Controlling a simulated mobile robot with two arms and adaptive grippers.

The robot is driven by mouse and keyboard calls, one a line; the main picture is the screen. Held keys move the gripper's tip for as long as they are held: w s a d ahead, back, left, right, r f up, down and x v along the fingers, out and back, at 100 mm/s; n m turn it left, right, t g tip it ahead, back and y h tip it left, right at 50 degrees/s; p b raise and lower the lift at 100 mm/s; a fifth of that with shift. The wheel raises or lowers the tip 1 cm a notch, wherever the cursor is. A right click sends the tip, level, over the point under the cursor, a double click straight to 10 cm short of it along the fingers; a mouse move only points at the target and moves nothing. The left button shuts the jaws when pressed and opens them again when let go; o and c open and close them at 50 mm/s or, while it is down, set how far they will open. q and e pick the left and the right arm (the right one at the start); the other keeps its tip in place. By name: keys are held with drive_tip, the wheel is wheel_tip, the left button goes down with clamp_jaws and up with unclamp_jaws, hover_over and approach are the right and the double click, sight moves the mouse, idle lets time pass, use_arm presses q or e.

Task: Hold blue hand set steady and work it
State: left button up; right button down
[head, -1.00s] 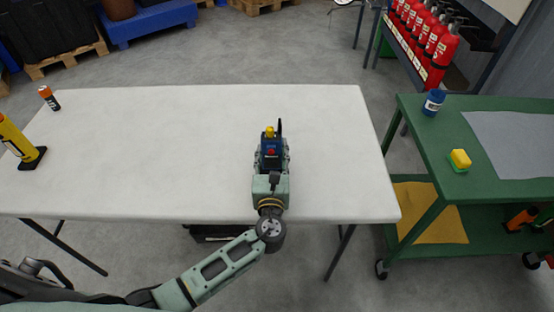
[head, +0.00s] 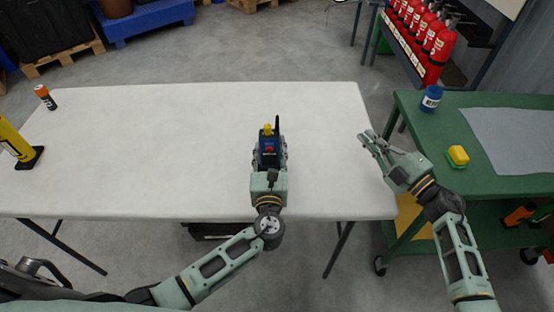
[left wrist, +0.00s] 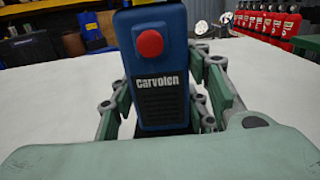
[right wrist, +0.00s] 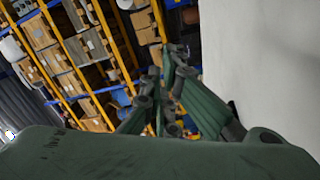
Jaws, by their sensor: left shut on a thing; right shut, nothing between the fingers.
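The blue hand set (head: 268,150) stands upright over the white table, with a yellow knob and a black antenna on top and a red button on the side toward me. My left gripper (head: 269,166) is shut around its sides. The left wrist view shows the hand set (left wrist: 160,90) close up, with the red button and the word "Carvolen", between the left fingers (left wrist: 165,95). My right gripper (head: 368,138) is shut and empty, above the table's right edge, apart from the hand set. In the right wrist view its fingers (right wrist: 165,85) have nothing between them.
The white table (head: 150,150) is mostly clear. A yellow cylinder on a black base (head: 17,143) and an orange-and-black can (head: 45,97) stand at its left.

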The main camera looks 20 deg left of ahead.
drive_tip(key=s+a+r+n+g+y, duration=0.1)
drive_tip(key=s+a+n+g+y, duration=0.2)
drive_tip(key=s+a+n+g, duration=0.5)
drive_tip(key=n+g, duration=0.3)
drive_tip(key=g, duration=0.2)
approach(269, 149)
drive_tip(key=s+d, duration=0.3)
drive_tip(key=d, duration=0.1)
drive_tip(key=shift+s+a+r+n, duration=0.3)
drive_tip(key=shift+a+r+n, duration=0.1)
drive_tip(key=shift+n, duration=0.1)
drive_tip(key=a, duration=1)
drive_tip(key=shift+s+f, duration=0.2)
drive_tip(key=shift+s, duration=0.05)
